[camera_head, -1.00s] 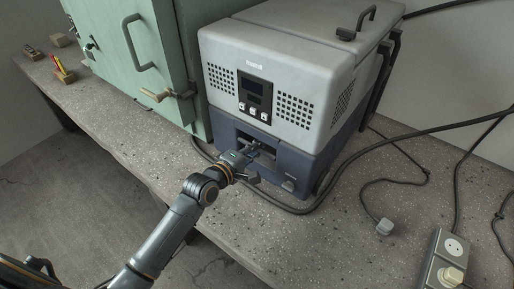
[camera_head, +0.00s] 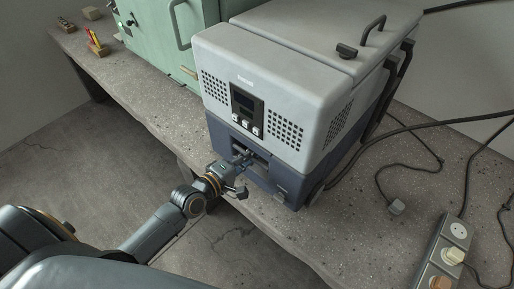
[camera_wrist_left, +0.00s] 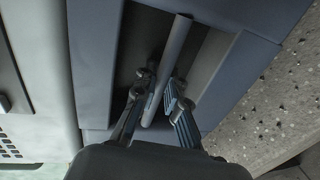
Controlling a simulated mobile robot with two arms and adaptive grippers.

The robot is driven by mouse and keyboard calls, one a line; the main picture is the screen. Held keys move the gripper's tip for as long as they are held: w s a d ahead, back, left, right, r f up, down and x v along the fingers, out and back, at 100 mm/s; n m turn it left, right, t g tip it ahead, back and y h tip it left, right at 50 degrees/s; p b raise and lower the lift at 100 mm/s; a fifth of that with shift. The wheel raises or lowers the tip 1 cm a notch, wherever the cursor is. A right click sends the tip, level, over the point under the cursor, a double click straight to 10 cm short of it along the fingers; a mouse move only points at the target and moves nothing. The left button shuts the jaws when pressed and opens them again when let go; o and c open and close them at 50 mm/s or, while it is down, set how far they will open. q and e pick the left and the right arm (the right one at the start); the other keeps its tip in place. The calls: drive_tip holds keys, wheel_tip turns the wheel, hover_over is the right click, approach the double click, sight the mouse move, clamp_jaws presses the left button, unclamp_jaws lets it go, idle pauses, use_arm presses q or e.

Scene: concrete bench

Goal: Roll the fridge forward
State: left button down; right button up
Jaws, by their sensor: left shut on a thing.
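The fridge (camera_head: 270,60) is a box with a light grey upper body and a dark blue base, standing on the concrete bench near its front edge. A recess in the base's front holds a grey bar handle (camera_wrist_left: 174,45). My left gripper (camera_head: 243,159) reaches in from the left at the recess. In the left wrist view its fingers (camera_wrist_left: 158,92) are closed around the bar, one on each side. The fingers hide part of the bar. My right gripper is not in view.
A green cabinet (camera_head: 155,45) stands left of the fridge, further back. A dark cable (camera_head: 420,128) runs along the fridge's right side. The bench's front edge is close.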

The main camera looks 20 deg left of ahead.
use_arm(q)
drive_tip(key=shift+s+a+f, duration=0.1)
drive_tip(key=shift+s+f, duration=0.2)
drive_tip(key=shift+s, duration=0.2)
drive_tip(key=c, duration=1.4)
unclamp_jaws()
drive_tip(key=shift+s+a, duration=0.1)
drive_tip(key=shift+s, duration=0.05)
drive_tip(key=shift+r, duration=0.2)
drive_tip(key=v, duration=1.2)
